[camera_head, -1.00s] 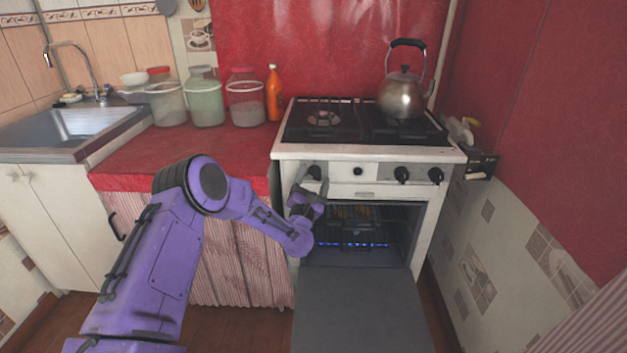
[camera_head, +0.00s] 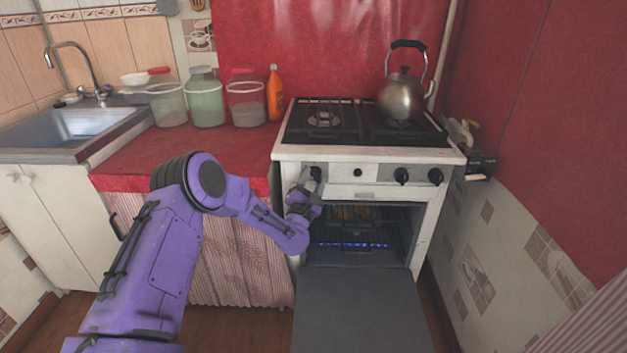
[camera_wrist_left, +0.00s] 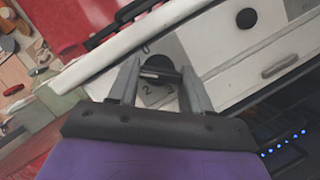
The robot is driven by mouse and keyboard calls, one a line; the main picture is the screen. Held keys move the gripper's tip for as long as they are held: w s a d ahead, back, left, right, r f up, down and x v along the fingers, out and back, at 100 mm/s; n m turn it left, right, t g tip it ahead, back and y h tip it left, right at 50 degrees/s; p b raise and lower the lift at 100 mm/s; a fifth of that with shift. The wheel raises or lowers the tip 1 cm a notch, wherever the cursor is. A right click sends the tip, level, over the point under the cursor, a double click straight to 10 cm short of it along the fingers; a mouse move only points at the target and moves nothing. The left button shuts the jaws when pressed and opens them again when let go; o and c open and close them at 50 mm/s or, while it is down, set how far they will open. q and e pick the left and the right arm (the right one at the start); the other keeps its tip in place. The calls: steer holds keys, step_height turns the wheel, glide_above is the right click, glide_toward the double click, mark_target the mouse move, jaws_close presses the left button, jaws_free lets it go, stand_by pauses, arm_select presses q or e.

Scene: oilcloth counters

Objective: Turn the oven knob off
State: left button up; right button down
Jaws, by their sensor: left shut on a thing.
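The white stove (camera_head: 440,215) stands at the centre with its oven door (camera_head: 358,310) folded down open. A row of blue flames (camera_head: 352,245) burns inside the oven; they also show in the left wrist view (camera_wrist_left: 285,143). The dark oven knob (camera_head: 315,172) is at the left end of the front panel. My left gripper (camera_head: 311,180) is at this knob. In the left wrist view, the fingers of my left gripper (camera_wrist_left: 158,80) are shut on the knob (camera_wrist_left: 158,64), with the printed digits 2 and 3 showing beside it. My right gripper is not in view.
A steel kettle (camera_head: 402,97) stands on the hob's right side. Two more knobs (camera_head: 401,175) (camera_head: 435,176) are on the panel's right. Jars (camera_head: 205,105) and an orange bottle (camera_head: 273,95) stand on the red counter (camera_head: 140,150). The open door juts forward below the gripper.

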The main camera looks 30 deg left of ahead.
arm_select(q)
steer(key=m+p, duration=0.1)
steer(key=m, duration=0.1)
steer(key=m+h+p, duration=0.1)
steer(key=m, duration=0.1)
steer(key=m+g+h+p, duration=0.1)
steer(key=m, duration=0.1)
steer(key=shift+r+m, duration=0.3)
steer(key=shift+r, duration=0.1)
steer(key=shift+a+m+g+h+p, duration=0.1)
steer(key=shift+m+g+h+p, duration=0.15)
steer(key=shift+m+g+p, duration=0.6)
steer(key=shift+m+g+h+p, duration=0.1)
steer(key=shift+m+h+p, duration=0.25)
steer(key=shift+m, duration=1)
steer(key=o, duration=0.8)
steer(key=shift+c, duration=0.2)
steer(key=o, duration=0.3)
steer(key=shift+w+f, duration=0.1)
steer(key=shift+f, duration=0.05)
